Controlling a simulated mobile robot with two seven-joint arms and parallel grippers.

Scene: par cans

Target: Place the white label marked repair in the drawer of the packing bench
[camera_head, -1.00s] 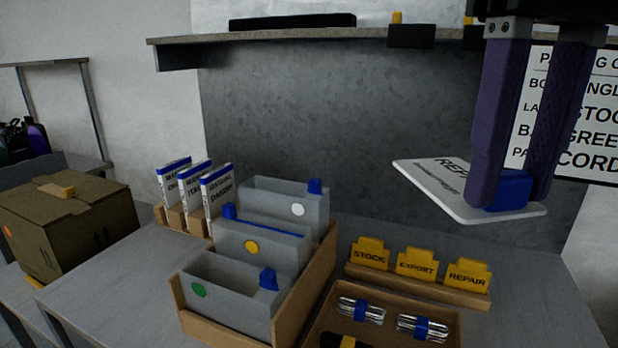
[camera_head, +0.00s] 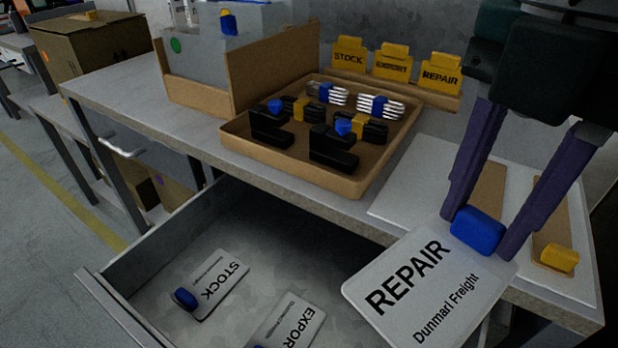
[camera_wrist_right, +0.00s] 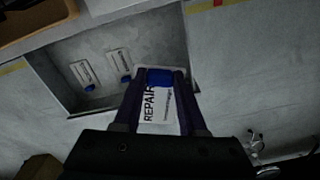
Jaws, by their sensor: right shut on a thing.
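The white label marked REPAIR (camera_head: 415,290) has a blue grip block (camera_head: 478,229). My right gripper (camera_head: 480,232) is shut on that block and holds the label tilted in front of the bench edge, over the right part of the open drawer in the head view. The label also shows in the right wrist view (camera_wrist_right: 158,105), between the purple fingers (camera_wrist_right: 158,82). The drawer (camera_head: 130,325) of the packing bench (camera_head: 230,135) is pulled open. Inside lie a STOCK label (camera_head: 216,282) and an EXPORT label (camera_head: 288,326). My left gripper is not in view.
A tray (camera_head: 300,165) of black clamps and metal parts stands on the bench near its front edge. Yellow STOCK, EXPORT and REPAIR tags (camera_head: 393,68) stand behind it. A yellow block (camera_head: 558,258) lies at the bench's right. A cardboard box (camera_head: 95,50) stands at far left.

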